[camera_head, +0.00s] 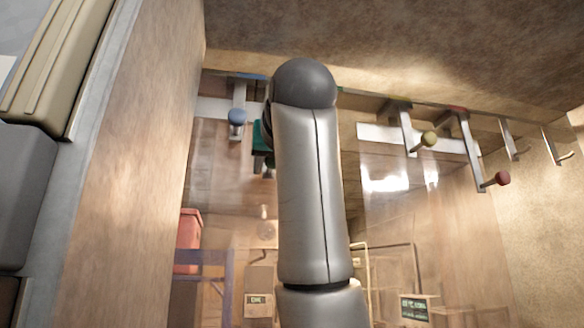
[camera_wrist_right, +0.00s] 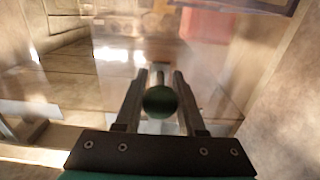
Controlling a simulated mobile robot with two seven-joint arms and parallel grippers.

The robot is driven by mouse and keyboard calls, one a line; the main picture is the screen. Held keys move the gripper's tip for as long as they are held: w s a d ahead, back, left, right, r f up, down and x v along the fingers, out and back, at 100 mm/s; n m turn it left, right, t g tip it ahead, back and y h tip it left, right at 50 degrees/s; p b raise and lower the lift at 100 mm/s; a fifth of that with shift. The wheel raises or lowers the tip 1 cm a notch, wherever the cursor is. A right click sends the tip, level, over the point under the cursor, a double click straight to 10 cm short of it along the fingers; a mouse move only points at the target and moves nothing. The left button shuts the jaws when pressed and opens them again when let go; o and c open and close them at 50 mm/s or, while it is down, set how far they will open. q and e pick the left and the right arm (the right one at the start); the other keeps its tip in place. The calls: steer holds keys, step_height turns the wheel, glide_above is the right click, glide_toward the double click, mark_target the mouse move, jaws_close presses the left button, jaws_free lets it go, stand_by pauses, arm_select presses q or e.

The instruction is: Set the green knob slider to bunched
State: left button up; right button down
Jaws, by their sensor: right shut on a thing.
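The green knob (camera_wrist_right: 160,101) is a dark green ball, seen in the right wrist view between the two fingers of my right gripper (camera_wrist_right: 157,82). The fingers are shut on it, one on each side. In the head view my right forearm stands upright across the middle and hides the green knob and most of the gripper. Only a small dark green part (camera_head: 259,137) shows left of the arm, and it may belong to my gripper. My left gripper is in neither view.
A blue knob (camera_head: 237,117) hangs on a bracket left of my arm. A yellow knob (camera_head: 429,138) and a red knob (camera_head: 502,178) hang to the right. Clear curtain strips (camera_head: 385,190) hang below the rail. A wooden wall (camera_head: 135,165) stands close on the left.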

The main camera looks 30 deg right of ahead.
steer(key=shift+a, duration=0.2)
steer(key=c, duration=0.9)
jaws_free()
steer(key=o, duration=0.4)
steer(key=shift+a, duration=0.2)
steer(key=shift+d, duration=0.1)
steer(key=shift+b+v, duration=4.1)
steer(key=shift+v, duration=3.55)
